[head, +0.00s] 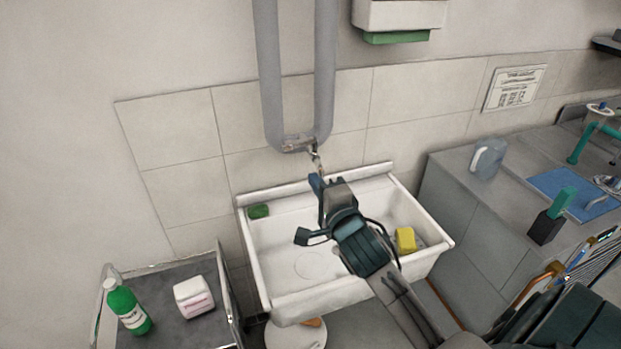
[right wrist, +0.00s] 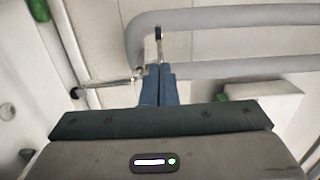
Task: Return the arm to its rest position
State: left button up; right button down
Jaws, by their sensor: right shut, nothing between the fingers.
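My right arm reaches in from the lower right over the white sink. My right gripper (head: 316,181) is above the sink, in front of the wall tap (head: 298,144). Its blue fingers also show in the right wrist view (right wrist: 157,84), shut together with nothing between them. The tap's thin lever is close beyond the fingertips in both views; I cannot tell whether they touch. The gripper and arm hide part of the sink's middle. My left gripper is in neither view.
The sink (head: 271,290) holds a green scrubber (head: 258,211) and a yellow sponge (head: 405,240). Grey pipes (head: 268,70) rise above the tap. A green bottle (head: 127,308) stands on the left cart. The right counter bears a jug (head: 487,158) and a blue mat (head: 571,192).

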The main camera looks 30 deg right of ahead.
jog(key=s+a+f+n+g+y, duration=0.1)
jog(key=s+a+f+n+g, duration=0.2)
jog(key=s+f+n+g, duration=0.65)
jog(key=s+a+f+n+g+y, duration=0.15)
jog(key=s+f+n+g, duration=0.35)
jog(key=s+f+n, duration=0.9)
notch_tip(320, 180, down, 32)
jog(key=s+d+m, duration=0.2)
jog(key=s+m, duration=0.1)
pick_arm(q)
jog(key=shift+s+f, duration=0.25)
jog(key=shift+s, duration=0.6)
pick_arm(e)
jog(key=s+d+f+g, duration=0.1)
jog(key=s+f+g, duration=0.1)
jog(key=s+f, duration=1.6)
notch_tip(320, 180, down, 2)
jog(key=shift+s+d+f, duration=0.1)
jog(key=shift+s+d, duration=0.05)
jog(key=shift+d, duration=0.1)
